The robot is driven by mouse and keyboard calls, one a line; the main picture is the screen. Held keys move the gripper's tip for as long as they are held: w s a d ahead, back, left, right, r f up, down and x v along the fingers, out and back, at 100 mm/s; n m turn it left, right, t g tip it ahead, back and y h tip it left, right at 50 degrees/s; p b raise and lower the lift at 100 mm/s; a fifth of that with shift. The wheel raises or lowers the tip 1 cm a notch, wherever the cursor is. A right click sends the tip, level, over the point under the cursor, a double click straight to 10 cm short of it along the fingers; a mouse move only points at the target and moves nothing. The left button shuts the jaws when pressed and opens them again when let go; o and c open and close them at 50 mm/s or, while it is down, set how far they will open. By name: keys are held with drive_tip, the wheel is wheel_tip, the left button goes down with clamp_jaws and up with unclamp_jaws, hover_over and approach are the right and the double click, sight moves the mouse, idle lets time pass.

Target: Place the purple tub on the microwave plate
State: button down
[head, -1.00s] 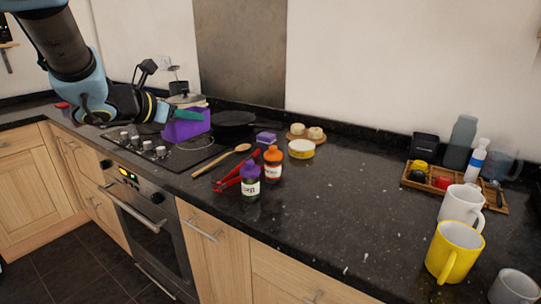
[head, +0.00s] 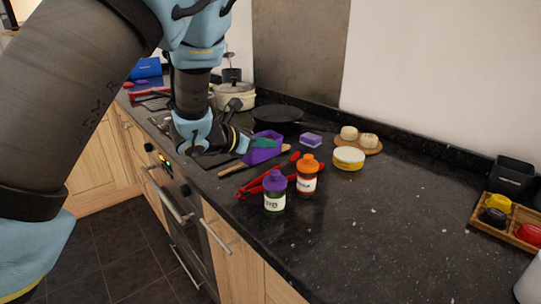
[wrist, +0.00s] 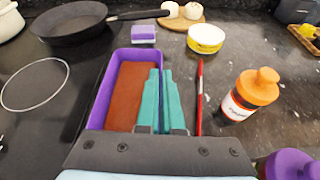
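The purple tub (head: 265,148) is a rectangular, open-topped container at my gripper (head: 246,146) in the head view. In the wrist view the tub (wrist: 103,105) has a brown inside. My gripper's teal fingers (wrist: 163,98) are close together at the tub's right wall, shut on it. Their lower parts and the near end of the tub are hidden by the gripper body. Whether the tub touches the counter is hard to tell. No microwave or microwave plate shows in either view.
An orange-capped bottle (head: 307,174), a purple-capped bottle (head: 274,191) and red tongs (head: 250,187) lie close right of the tub. A black pan (head: 278,113) and a pot (head: 235,96) stand behind. A yellow tin (head: 348,158) is further right. The right counter is mostly clear.

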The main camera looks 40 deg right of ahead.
sight(267, 156)
drive_tip(key=shift+f+p, duration=0.45)
drive_tip(key=shift+f, duration=1.6)
drive_tip(key=shift+f, duration=0.15)
drive_tip(key=c, duration=1.1)
unclamp_jaws()
drive_tip(key=shift+o, duration=0.2)
drive_tip(key=shift+r, duration=0.25)
drive_tip(key=b+v, duration=0.3)
drive_tip(key=v, duration=0.9)
drive_tip(key=shift+f, duration=0.1)
